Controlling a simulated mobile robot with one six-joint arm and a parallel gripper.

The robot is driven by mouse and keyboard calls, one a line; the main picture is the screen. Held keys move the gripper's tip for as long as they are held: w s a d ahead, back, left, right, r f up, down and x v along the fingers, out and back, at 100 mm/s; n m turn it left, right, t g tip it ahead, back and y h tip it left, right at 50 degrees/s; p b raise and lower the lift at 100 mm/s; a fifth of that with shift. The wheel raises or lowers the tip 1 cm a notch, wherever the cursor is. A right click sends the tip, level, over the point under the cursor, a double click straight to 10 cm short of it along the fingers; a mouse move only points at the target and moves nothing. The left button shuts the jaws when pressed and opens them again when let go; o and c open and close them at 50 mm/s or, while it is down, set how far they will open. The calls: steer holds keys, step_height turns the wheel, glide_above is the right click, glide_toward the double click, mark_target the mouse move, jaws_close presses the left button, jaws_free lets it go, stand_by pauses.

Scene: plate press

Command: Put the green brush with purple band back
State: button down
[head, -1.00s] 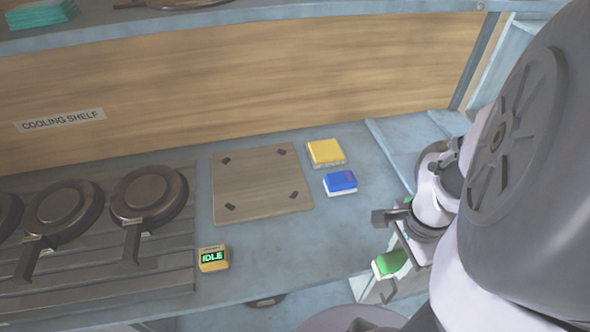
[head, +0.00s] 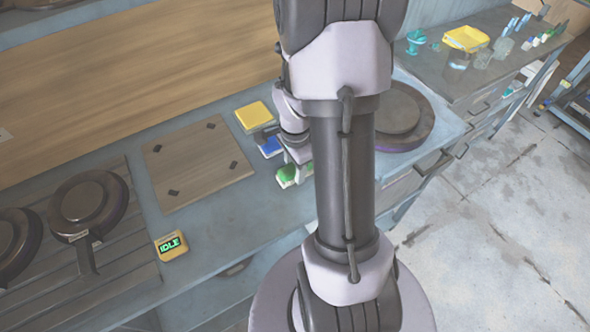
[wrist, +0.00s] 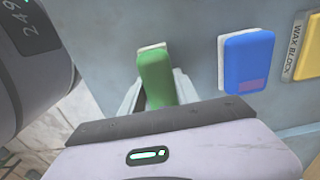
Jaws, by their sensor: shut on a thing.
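The green brush (head: 288,174) is held in my gripper (head: 294,173) over the front part of the bench. In the wrist view the green brush (wrist: 155,76) sits between the grey fingers, with a pale strip along its far edge. I cannot tell whether the green brush touches the bench.
A yellow block (head: 253,115) lies behind the blue brush, beside a "WAX BLOCK" label (wrist: 298,45). A wooden board (head: 199,162) lies left of them. A round plate (head: 400,117) is right.

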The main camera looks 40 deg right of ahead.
steer(key=shift+r, duration=0.15)
steer(key=shift+f, duration=0.2)
steer(key=c, duration=0.9)
jaws_free()
